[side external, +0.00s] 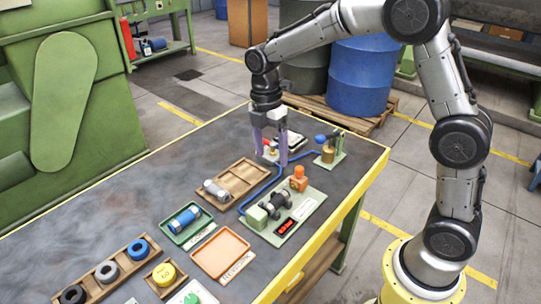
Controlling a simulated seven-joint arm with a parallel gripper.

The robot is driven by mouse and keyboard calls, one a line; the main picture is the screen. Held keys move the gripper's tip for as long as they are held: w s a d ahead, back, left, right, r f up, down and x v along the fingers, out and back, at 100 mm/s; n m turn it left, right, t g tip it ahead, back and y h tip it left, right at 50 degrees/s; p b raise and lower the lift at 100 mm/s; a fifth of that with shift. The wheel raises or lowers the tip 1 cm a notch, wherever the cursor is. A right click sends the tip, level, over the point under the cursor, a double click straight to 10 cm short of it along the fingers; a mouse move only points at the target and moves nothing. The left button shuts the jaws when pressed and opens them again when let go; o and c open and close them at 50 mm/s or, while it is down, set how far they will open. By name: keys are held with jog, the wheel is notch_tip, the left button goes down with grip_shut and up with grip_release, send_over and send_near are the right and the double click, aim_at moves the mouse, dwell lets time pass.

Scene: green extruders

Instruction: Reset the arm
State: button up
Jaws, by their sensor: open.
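My gripper (270,158) points down over the far part of the dark workbench (120,200). Its two pale purple fingers are apart, astride or just in front of a small light-coloured piece; I cannot tell whether they touch it. A red and white item behind the fingers is partly hidden. My arm reaches in from the base at the right and arches over the bench's right edge.
Near the gripper are a wooden tray (238,178) with a grey cylinder, a green device board (283,215) with a blue hose, and a small brass-coloured fixture (328,152). An orange tray (221,254) and ring tray (107,272) lie nearer. The bench's left middle is clear.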

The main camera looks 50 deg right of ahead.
jog(key=s+d+r+m+t, duration=0.1)
jog(key=s+r+m+t, duration=0.25)
jog(key=s+r, duration=0.85)
jog(key=s+f+m+t, duration=0.3)
jog(key=s+m, duration=0.9)
jog(key=m, duration=0.2)
jog(key=shift+d, duration=0.45)
